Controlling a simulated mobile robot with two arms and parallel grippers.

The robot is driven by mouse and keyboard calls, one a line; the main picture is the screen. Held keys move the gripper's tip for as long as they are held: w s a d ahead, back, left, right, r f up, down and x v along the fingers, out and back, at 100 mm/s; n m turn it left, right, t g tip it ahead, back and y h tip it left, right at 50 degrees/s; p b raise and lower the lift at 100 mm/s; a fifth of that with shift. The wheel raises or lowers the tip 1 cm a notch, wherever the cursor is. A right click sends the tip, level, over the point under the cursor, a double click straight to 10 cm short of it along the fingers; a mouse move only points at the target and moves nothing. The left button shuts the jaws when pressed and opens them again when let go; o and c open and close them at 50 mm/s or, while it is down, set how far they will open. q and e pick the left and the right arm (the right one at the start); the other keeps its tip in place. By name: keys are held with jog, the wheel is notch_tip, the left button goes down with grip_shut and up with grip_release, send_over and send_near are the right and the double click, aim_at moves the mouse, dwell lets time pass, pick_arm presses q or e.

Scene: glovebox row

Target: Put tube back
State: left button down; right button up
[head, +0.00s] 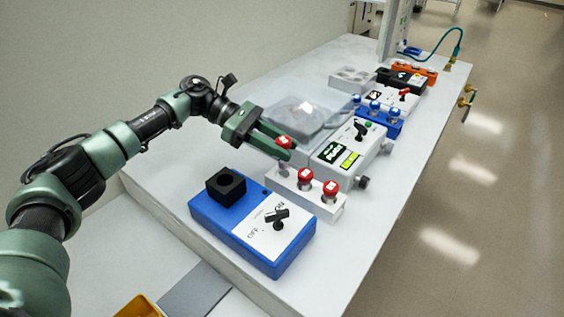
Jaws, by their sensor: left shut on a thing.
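My left gripper (282,147) is shut on a red-capped tube (285,142), at the far left end of a white rack (322,211). I cannot tell whether the tube's lower end is in the rack or just above it. Two other red-capped tubes (305,175) (330,187) stand upright in the rack, in a row to the right of the held one. My right gripper is not in view.
A blue device (270,260) with a black holder (226,186) and an ON/OFF knob stands in front of the rack. A clear-lidded machine with a panel (328,152) stands behind it. Blue-capped tubes (374,107) are farther back. The bench's right strip is clear.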

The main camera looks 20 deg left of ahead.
aim_at(282, 166)
pick_arm(q)
notch_tip(282, 166, down, 6)
jog(key=shift+r+p, duration=0.1)
jog(key=shift+p, duration=0.25)
jog(key=shift+f+b, duration=0.25)
jog(key=shift+b, duration=0.05)
jog(key=c, duration=1.1)
grip_release()
jog(key=shift+o, duration=0.2)
jog(key=shift+r, duration=0.1)
